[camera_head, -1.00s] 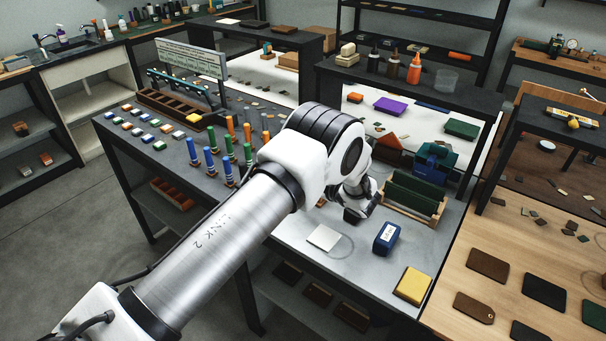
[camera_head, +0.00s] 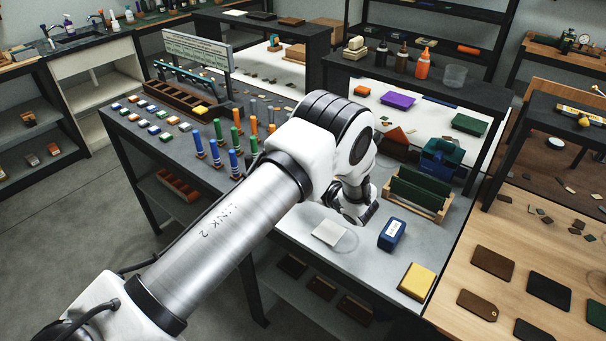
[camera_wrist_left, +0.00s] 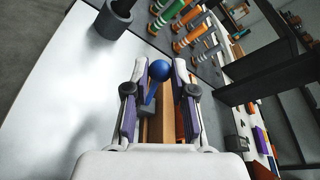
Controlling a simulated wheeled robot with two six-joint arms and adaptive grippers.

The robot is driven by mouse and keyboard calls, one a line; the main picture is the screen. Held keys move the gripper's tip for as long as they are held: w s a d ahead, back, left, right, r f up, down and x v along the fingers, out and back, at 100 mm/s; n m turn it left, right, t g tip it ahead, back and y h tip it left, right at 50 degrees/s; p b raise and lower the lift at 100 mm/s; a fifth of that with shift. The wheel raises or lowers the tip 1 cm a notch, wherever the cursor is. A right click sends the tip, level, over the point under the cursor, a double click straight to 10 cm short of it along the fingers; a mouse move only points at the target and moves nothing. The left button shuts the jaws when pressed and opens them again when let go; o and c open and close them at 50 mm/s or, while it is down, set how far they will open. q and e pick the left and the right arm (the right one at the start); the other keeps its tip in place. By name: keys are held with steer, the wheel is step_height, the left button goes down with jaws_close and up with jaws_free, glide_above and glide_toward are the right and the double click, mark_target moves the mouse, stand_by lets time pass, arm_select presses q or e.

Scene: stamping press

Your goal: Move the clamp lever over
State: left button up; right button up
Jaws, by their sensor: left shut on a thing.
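The clamp lever, with a round blue knob (camera_wrist_left: 159,70) on a thin blue arm, stands between the fingers of my left gripper (camera_wrist_left: 160,78) in the left wrist view. The gripper is shut on it, one finger on each side. A brown wooden bar lies below the lever between the fingers. In the head view my left gripper (camera_head: 357,213) is low over the grey bench, behind the white pad (camera_head: 330,233). The lever does not show there; my arm and gripper cover that area. My right gripper is in neither view.
A blue box (camera_head: 391,234) and a yellow block (camera_head: 417,281) stand on the bench to the right of the gripper. A rack with green plates (camera_head: 418,190) is close on the right. Several coloured rods (camera_head: 235,138) stand left of my arm.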

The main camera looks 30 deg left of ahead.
arm_select(q)
steer(key=shift+s+f, duration=0.25)
steer(key=shift+s, duration=0.2)
steer(key=shift+s+a+f+b, duration=0.15)
steer(key=shift+s+f+b, duration=0.3)
steer(key=shift+s+f, duration=0.4)
steer(key=shift+s+f+b, duration=0.3)
steer(key=shift+f+b, duration=0.1)
steer(key=shift+f, duration=0.1)
steer(key=shift+s+f+b, duration=0.3)
steer(key=shift+f+b, duration=0.1)
steer(key=shift+f, duration=0.1)
